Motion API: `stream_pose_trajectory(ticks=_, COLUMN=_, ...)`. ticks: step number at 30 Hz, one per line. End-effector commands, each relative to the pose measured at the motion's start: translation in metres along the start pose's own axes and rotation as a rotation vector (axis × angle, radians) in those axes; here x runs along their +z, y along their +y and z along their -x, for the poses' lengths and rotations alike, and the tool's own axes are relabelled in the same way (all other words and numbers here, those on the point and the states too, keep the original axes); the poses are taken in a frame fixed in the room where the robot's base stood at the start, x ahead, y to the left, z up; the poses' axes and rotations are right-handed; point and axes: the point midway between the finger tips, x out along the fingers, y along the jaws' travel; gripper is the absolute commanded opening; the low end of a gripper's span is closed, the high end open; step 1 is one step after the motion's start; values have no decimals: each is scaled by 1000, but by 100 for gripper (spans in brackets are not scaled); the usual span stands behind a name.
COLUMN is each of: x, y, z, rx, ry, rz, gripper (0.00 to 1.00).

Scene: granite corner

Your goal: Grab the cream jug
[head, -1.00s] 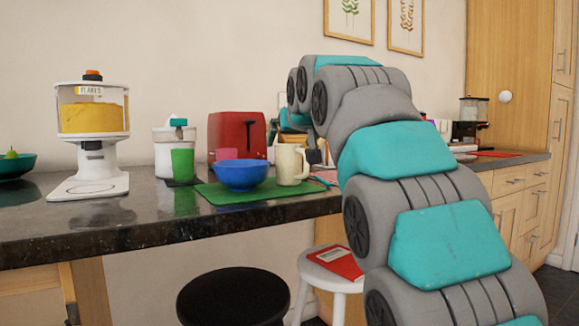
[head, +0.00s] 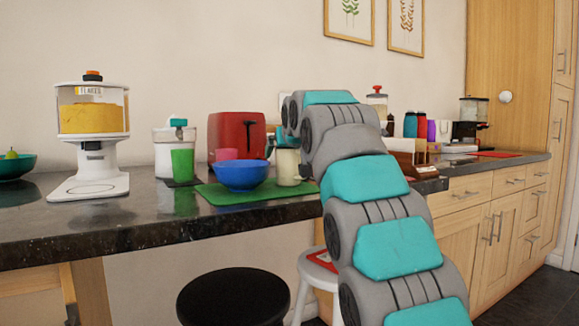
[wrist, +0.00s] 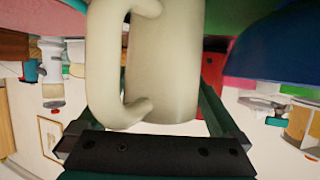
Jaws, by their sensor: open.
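The cream jug (head: 287,168) stands upright on the green mat (head: 222,203), just right of the blue bowl (head: 241,175). Its upper part is partly hidden behind my gripper (head: 288,146) in the head view. In the wrist view, which is upside down, the jug (wrist: 165,65) fills the middle, with its handle on the left. My gripper (wrist: 145,85) is open, with one dark finger on each side of the jug. I cannot tell whether either finger touches it.
A green cup (head: 182,165), a pink cup (head: 227,154) and a red toaster (head: 236,135) stand close by on the dark counter (head: 60,225). A flakes dispenser (head: 92,130) is on the left. A black stool (head: 234,297) stands in front.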

Motion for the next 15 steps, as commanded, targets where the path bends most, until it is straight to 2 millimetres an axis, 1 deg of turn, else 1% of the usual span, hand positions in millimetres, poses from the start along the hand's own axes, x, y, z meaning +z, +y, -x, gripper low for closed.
stream_pose_trajectory(ticks=3, x=0, y=0, z=0, rx=0, ry=0, rz=0, gripper=99)
stream_pose_trajectory(ticks=15, x=0, y=0, z=0, rx=0, ry=0, rz=0, gripper=54)
